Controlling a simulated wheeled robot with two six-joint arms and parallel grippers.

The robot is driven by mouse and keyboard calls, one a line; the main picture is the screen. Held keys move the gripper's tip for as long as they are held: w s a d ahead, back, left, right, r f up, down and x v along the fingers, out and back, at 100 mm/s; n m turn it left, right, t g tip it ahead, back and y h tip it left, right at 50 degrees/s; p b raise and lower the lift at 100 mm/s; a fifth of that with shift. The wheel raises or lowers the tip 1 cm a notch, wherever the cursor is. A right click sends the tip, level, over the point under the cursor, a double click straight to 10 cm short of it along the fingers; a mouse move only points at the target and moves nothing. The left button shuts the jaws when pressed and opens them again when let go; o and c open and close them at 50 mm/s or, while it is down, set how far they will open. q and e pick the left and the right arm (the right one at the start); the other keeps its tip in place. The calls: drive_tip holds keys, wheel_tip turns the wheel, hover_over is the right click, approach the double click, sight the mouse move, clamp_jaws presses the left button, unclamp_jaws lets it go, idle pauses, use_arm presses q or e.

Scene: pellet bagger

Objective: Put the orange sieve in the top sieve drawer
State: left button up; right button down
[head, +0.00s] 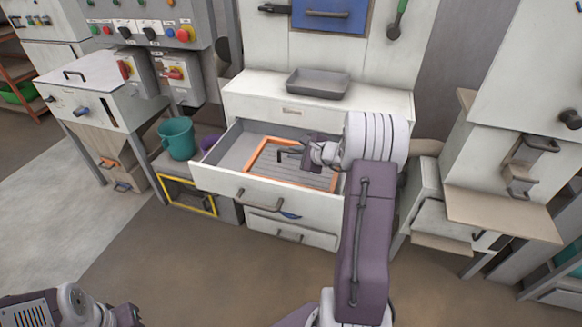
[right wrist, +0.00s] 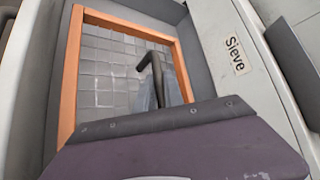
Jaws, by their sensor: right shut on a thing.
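The orange sieve (head: 262,158) has an orange frame, a grey mesh and a black bent handle. It is inside the outline of the open top sieve drawer (head: 225,180); I cannot tell whether it rests on the drawer floor. My right gripper (head: 300,157) is shut on the sieve's handle, over the drawer. In the right wrist view the orange frame (right wrist: 67,85) lies within the drawer walls and the fingers (right wrist: 165,95) are at the handle. The gripper hides the sieve's near part. A "Sieve" label (right wrist: 235,54) shows beside it. My left gripper is out of view.
A grey tray (head: 318,83) stands on the cabinet top (head: 250,92) behind the drawer. A closed lower drawer (head: 290,228) is below. A teal bucket (head: 177,138) and a purple container (head: 209,143) stand left of the drawer. A beige shelf unit (head: 490,210) stands to the right.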

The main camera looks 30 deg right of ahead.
sight(296, 163)
wheel_tip(296, 163, down, 4)
drive_tip(key=shift+r+b, duration=0.2)
drive_tip(key=shift+b, duration=0.3)
drive_tip(key=shift+f, duration=0.3)
drive_tip(key=shift+f, duration=0.1)
drive_tip(key=c, duration=1.5)
unclamp_jaws()
drive_tip(key=shift+o, duration=0.2)
